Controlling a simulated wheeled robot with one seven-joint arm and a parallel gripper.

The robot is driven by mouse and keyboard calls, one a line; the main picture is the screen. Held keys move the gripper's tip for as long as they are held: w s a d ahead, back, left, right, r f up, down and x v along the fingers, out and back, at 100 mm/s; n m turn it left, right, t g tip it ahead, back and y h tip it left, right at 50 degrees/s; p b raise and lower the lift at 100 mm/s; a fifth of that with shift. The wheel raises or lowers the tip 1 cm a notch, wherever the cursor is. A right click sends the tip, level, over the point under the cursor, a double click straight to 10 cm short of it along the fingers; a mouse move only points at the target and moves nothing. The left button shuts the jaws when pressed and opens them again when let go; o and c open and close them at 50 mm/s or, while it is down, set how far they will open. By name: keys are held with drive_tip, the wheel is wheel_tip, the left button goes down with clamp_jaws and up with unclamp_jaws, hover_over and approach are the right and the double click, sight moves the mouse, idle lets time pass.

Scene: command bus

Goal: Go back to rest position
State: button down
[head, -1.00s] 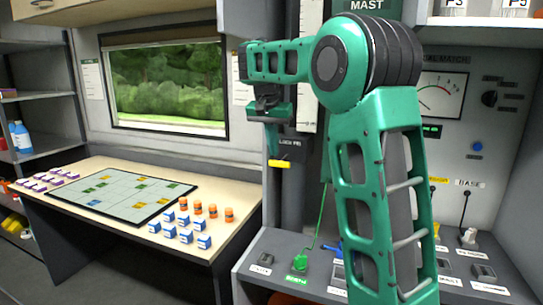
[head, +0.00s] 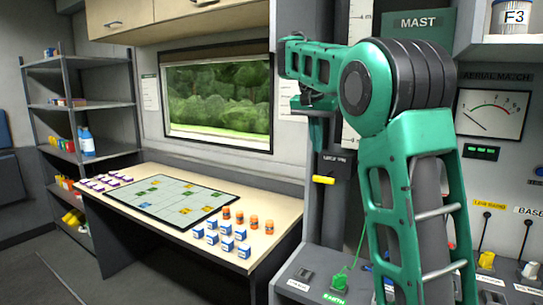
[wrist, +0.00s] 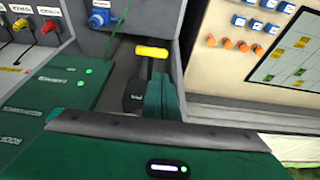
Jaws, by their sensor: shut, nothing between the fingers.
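My green arm is folded up at the right of the head view, bent at a large round joint. My gripper (head: 316,138) hangs pointing down in front of the mast column, with its fingers together and empty. In the wrist view its fingers (wrist: 164,98) show end-on, above the dark edge of the hand. A yellow handle (head: 323,180) on the mast column is below the gripper in the head view, apart from it. The handle also shows in the wrist view (wrist: 151,52).
A desk (head: 285,215) at left bears a map board (head: 175,198), blue-white blocks, orange cylinders and purple pieces. A shelf unit (head: 95,104) stands at far left. A console (head: 300,265) with a green plug (head: 340,280) is below the arm. Floor at lower left is clear.

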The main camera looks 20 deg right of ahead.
drive_tip(key=s+d+f+n+g+y, duration=0.1)
drive_tip(key=s+f, duration=0.4)
drive_tip(key=s, duration=0.4)
drive_tip(key=s+d+f+n, duration=0.1)
drive_tip(key=s+d+f, duration=0.1)
drive_tip(key=s+f, duration=0.5)
drive_tip(key=s+a+f+n, duration=0.1)
drive_tip(key=s+a+f, duration=0.2)
drive_tip(key=s, duration=0.4)
drive_tip(key=s+a+f+y, duration=0.1)
drive_tip(key=s+a+f, duration=0.2)
drive_tip(key=s+f, duration=0.3)
drive_tip(key=s+a+f+n+g+y, duration=0.1)
drive_tip(key=s+a+f, duration=0.3)
drive_tip(key=s, duration=0.6)
drive_tip(key=shift+f+n, duration=0.3)
drive_tip(key=shift+f, duration=0.25)
drive_tip(key=shift+w+d+f, duration=0.1)
drive_tip(key=shift+w+f, duration=0.1)
drive_tip(key=shift+w, duration=0.35)
